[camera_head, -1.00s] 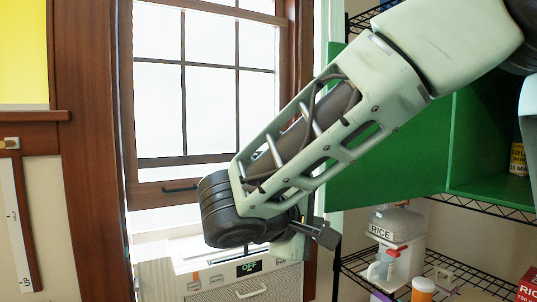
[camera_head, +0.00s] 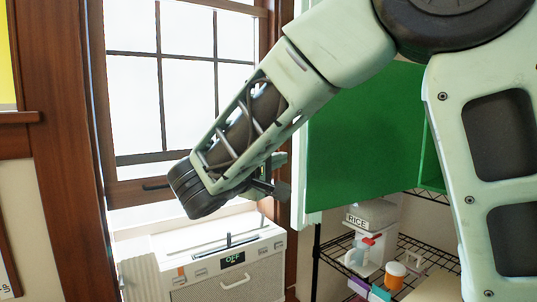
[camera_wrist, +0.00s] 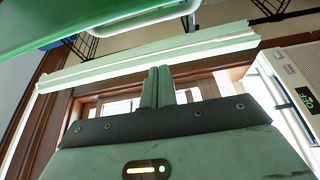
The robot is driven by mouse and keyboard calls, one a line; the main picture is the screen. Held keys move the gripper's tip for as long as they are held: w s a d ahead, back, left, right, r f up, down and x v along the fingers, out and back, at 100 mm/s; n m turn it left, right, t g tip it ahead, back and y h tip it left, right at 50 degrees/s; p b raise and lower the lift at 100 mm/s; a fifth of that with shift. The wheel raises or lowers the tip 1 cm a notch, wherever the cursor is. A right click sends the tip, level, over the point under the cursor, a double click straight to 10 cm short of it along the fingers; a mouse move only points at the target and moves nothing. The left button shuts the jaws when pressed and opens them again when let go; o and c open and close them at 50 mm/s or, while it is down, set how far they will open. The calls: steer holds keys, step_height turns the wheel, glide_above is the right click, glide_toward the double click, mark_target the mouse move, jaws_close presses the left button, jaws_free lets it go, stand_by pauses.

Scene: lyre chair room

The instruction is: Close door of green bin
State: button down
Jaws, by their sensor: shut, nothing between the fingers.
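The green bin (camera_head: 431,165) is at the right in the head view, largely hidden behind my arm. Its green door (camera_head: 360,140) stands open, its flat face spreading left toward the window frame. In the wrist view a green panel that looks like the door (camera_wrist: 90,20) crosses the upper left corner. My gripper (camera_wrist: 157,85) is shut and empty, its two pale fingers together. The green panel lies beyond and to the left of the fingertips, with no visible contact. In the head view my gripper is mostly hidden behind my wrist, left of the door.
A white unit with an OFF display (camera_head: 240,265) stands below the window (camera_head: 185,75). Under the bin, a black wire shelf (camera_head: 330,250) holds a rice container (camera_head: 365,218), an orange-and-white jar (camera_head: 395,272) and other goods. A pale upright post (camera_head: 302,180) stands beside the door.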

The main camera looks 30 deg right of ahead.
steer(key=s+d+p, duration=0.1)
steer(key=d, duration=0.1)
steer(key=s+d+p, duration=0.1)
steer(key=d+p, duration=0.1)
steer(key=shift+s+d+p, duration=0.1)
steer(key=shift+s+p, duration=0.05)
steer(key=shift+p, duration=0.15)
